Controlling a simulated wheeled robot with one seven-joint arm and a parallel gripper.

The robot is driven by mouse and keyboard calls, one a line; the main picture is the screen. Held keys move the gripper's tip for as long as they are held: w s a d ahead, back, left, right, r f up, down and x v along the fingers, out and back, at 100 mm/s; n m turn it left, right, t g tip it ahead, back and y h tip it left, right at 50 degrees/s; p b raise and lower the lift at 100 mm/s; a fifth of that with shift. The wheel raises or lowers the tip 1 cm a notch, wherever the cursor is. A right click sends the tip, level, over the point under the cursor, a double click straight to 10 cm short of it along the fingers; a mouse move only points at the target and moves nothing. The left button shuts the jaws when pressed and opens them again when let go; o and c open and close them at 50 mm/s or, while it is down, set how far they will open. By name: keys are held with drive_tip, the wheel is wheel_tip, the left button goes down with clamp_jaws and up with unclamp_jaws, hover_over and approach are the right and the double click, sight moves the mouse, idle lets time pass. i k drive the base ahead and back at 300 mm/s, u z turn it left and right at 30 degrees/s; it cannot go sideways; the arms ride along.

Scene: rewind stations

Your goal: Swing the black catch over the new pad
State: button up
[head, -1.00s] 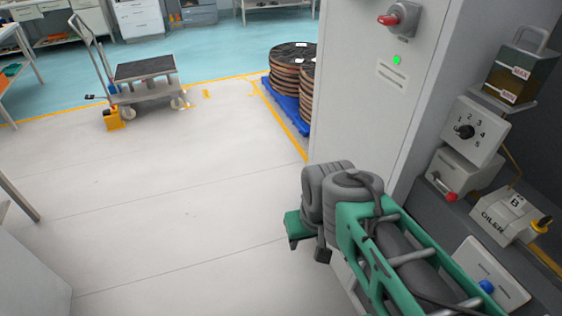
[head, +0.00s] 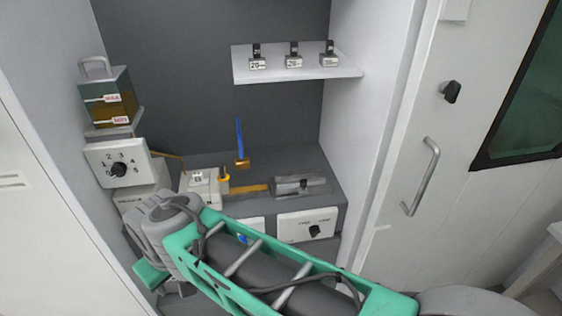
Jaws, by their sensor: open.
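In the station bay a grey metal block (head: 300,187) sits on the dark bench, with a small dark part on top that may be the black catch. It is too small to tell how the catch stands or whether a pad lies under it. A brass-coloured bar (head: 250,189) runs into the block from the left. A blue lever (head: 240,138) stands upright behind it on a brass foot. My green and grey arm crosses the lower front of the bay, below and in front of the block. My gripper's fingers do not show.
A white shelf (head: 290,72) above holds three small labelled black-and-white pieces. At left are an oil tank (head: 108,98), a numbered dial (head: 118,168) and an oiler box (head: 198,184). A black-knob panel (head: 307,225) fronts the bench. A handled door (head: 425,178) stands right.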

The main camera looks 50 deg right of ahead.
sight(223, 177)
drive_tip(key=z, duration=1)
drive_tip(key=k, duration=1.3)
drive_tip(key=u, duration=0.65)
drive_tip(key=i, duration=0.6)
drive_tip(key=u, duration=0.45)
drive_tip(key=i, duration=0.8)
drive_tip(key=z, duration=1)
drive_tip(key=i, duration=0.5)
drive_tip(key=z, duration=0.5)
